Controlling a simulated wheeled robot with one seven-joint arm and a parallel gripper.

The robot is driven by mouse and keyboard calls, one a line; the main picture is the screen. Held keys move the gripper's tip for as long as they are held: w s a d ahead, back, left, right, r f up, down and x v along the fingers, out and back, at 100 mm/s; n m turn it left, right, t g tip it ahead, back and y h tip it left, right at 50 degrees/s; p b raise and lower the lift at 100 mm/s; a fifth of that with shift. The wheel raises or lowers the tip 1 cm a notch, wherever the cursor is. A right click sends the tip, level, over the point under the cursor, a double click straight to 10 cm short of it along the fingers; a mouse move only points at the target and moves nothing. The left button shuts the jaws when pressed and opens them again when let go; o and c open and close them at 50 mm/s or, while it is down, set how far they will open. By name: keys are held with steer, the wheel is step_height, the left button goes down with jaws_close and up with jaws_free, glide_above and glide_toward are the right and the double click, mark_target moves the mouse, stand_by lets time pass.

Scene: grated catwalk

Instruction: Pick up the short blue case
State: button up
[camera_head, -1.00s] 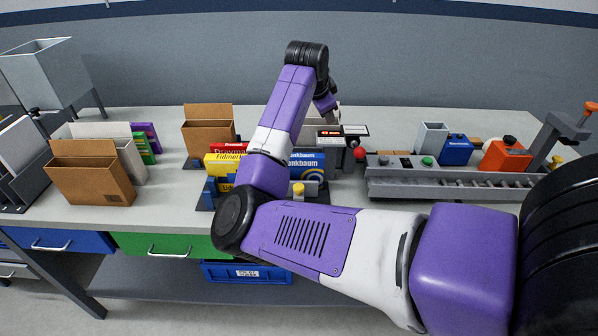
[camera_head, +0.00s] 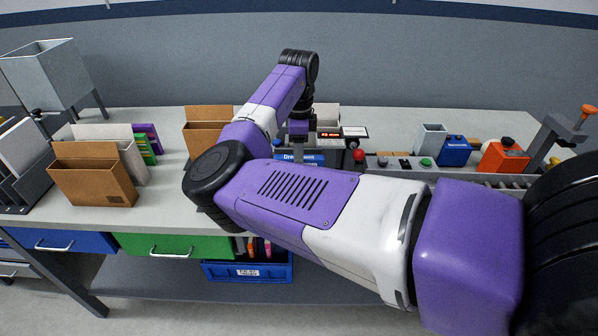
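A blue box with white lettering (camera_head: 288,157) stands in the middle of the bench. My forearm hides most of it. It is blue and low, but I cannot tell for sure that it is the short blue case. Another blue block-like item (camera_head: 455,150) stands further right, beside an orange one. My gripper (camera_head: 299,160) points down over the bench, at or just above the blue box in the middle. My arm covers its fingertips, so I cannot tell whether they are open, shut or touching the box.
Brown open cartons (camera_head: 95,180) stand on the left. An orange item (camera_head: 503,155) and a red knob (camera_head: 359,154) are on the right. A metal hopper (camera_head: 45,75) stands at the back left. A blue bin (camera_head: 222,272) sits below the bench.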

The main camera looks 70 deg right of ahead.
steer(key=shift+f, duration=0.9)
steer(key=shift+c, duration=0.2)
jaws_close()
stand_by(0.6)
